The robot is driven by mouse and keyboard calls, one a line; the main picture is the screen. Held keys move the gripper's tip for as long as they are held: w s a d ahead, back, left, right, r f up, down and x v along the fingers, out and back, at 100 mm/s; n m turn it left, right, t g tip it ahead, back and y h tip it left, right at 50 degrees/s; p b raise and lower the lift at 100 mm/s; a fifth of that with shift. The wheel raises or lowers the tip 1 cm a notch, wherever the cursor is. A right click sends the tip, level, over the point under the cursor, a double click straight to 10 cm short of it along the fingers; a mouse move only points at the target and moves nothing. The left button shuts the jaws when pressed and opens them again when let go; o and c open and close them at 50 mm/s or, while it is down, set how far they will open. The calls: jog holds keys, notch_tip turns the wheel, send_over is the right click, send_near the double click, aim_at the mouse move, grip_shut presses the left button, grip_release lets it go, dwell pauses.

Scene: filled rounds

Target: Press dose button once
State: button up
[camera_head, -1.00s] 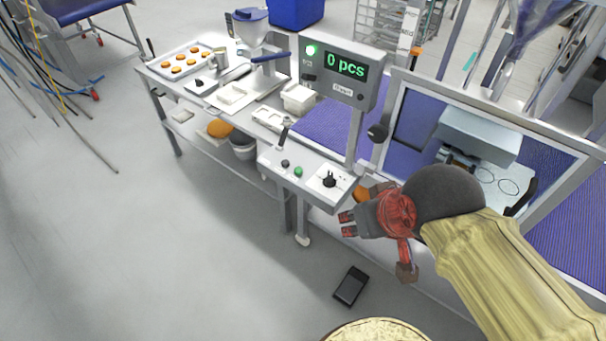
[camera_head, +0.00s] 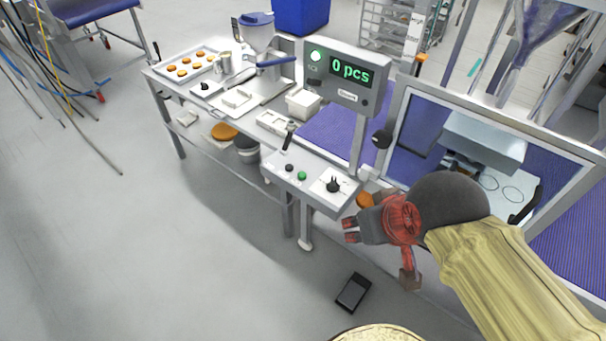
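A small control panel (camera_head: 312,196) juts from the front of the bench. On it are a green button (camera_head: 302,175), a dark button (camera_head: 290,168) to its left and a black knob (camera_head: 333,186) on a white plate. I cannot read which button is the dose button. Above, a display box (camera_head: 369,92) reads "0 pcs" in green, with a lit green lamp (camera_head: 316,56) at its left. My gripper (camera_head: 379,254) is in front and to the right of the panel, apart from the buttons. Its fingers are spread, one pointing left and one down, with nothing between them.
A tray (camera_head: 205,55) of orange rounds, a blue-lidded hopper (camera_head: 258,21) and a white tub (camera_head: 303,102) stand on the bench. A framed guard (camera_head: 400,100) stands right of the panel. A dark flat object (camera_head: 353,292) lies on the floor.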

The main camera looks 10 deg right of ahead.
jog(key=c, duration=0.4)
jog(key=c, duration=0.3)
grip_shut()
dwell(1.0)
